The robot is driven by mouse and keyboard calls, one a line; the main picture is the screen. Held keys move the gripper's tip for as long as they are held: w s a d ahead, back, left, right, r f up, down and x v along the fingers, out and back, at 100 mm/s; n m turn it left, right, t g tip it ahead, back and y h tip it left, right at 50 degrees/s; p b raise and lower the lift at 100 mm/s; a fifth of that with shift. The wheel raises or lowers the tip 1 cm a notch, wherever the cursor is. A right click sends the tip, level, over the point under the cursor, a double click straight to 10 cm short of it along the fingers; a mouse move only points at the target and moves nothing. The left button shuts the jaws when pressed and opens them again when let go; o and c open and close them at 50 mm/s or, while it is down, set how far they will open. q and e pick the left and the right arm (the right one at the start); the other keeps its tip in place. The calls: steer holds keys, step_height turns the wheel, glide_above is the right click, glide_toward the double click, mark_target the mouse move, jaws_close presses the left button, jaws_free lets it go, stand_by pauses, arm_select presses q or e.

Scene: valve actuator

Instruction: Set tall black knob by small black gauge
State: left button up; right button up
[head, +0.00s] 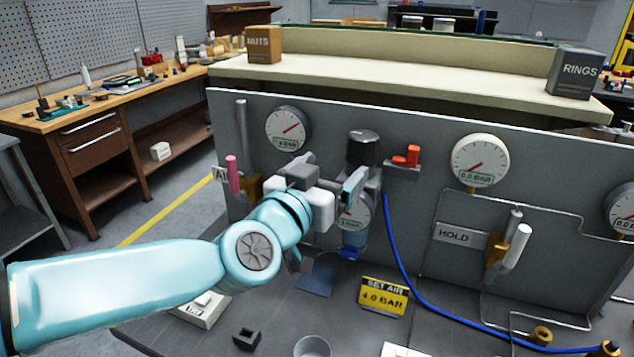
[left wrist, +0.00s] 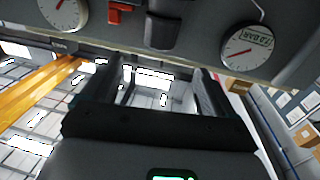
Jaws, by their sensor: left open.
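The tall black knob (head: 363,148) stands upright on top of the regulator on the grey panel. In the left wrist view, which looks turned over, a dark knob (left wrist: 163,28) shows at the top edge. The small gauge (head: 356,216) sits below the knob, its face partly covered by my gripper; its rim colour is hard to tell. My left gripper (head: 328,184) is in front of the regulator, below and left of the knob. Its jaws (left wrist: 165,88) are open, with nothing between them in the left wrist view. My right gripper is not seen.
A grey-rimmed gauge (head: 288,128) is left of the knob, a red lever (head: 408,156) and a cream gauge (head: 480,160) right. A blue hose (head: 399,265) runs down rightward. A yellow sign (head: 383,296) reads 4.0 BAR. A pink-handled valve (head: 233,174) is near my arm.

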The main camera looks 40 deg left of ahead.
arm_select(q)
steer(key=s, duration=0.4)
steer(key=shift+s+d+p, duration=0.15)
steer(key=shift+d+p, duration=0.1)
steer(key=shift+p, duration=0.05)
steer(key=shift+s, duration=0.1)
